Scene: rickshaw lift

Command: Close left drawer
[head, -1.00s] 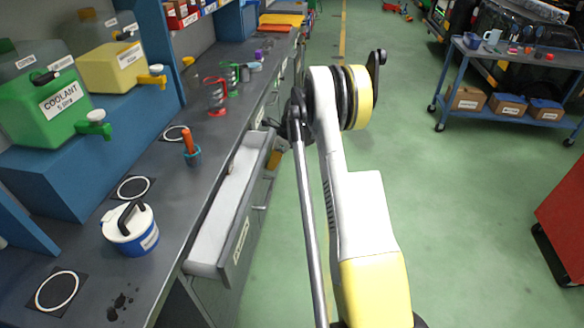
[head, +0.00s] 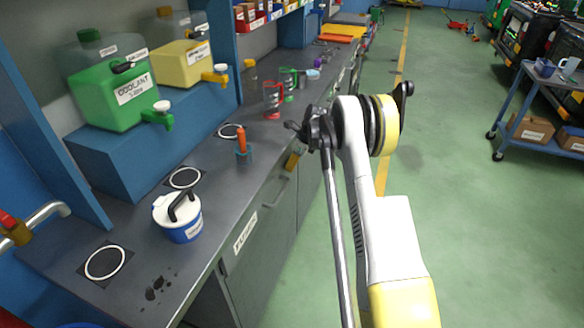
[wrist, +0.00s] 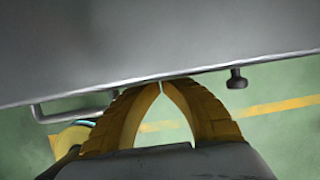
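The left drawer's grey front (head: 258,221) has a white label and sits about flush with the cabinet below the bench top; no drawer interior shows. A bar handle (head: 277,190) is on the cabinet front beyond the label. My gripper (head: 294,158) is partly hidden behind my arm, close to the cabinet front. In the wrist view its yellow fingers (wrist: 161,86) are shut, tips together with nothing between them. The tips are at the edge of a grey panel (wrist: 150,45); I cannot tell whether they touch it. A bar handle (wrist: 70,112) and a dark knob (wrist: 237,79) show there.
The bench top (head: 215,215) holds a blue and white lidded pot (head: 180,218), an orange-handled tool (head: 241,142) and red (head: 272,98) and green mugs. A green coolant jug (head: 115,92) stands on a blue shelf. Open green floor lies right of my arm; a blue cart (head: 545,110) stands beyond.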

